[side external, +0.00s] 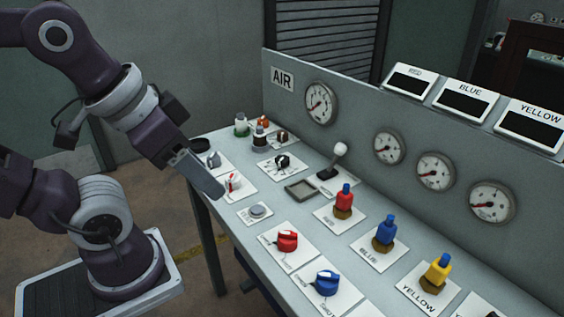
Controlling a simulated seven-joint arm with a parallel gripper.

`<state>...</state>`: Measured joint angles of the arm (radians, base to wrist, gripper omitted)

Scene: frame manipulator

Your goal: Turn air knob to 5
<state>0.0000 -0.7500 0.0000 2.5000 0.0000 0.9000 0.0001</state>
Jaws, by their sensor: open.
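The AIR sign (282,78) and the round air gauge (321,103) are on the upright panel at the far left of the console. Below them, a black knob (282,161) sits on a white plate. A white knob with a red mark (233,182) and a grey knob (213,159) are on other plates near the left edge. The plate lettering is too small to read, so I cannot tell which is the air knob. My gripper (217,192) is open and empty, above the console's left edge beside the red-marked knob. Its finger gap is hard to see.
A white-topped lever (333,160), a shallow tray (300,190) and a round button (258,211) are close by. Red (287,240) and blue (327,282) knobs stand nearer.

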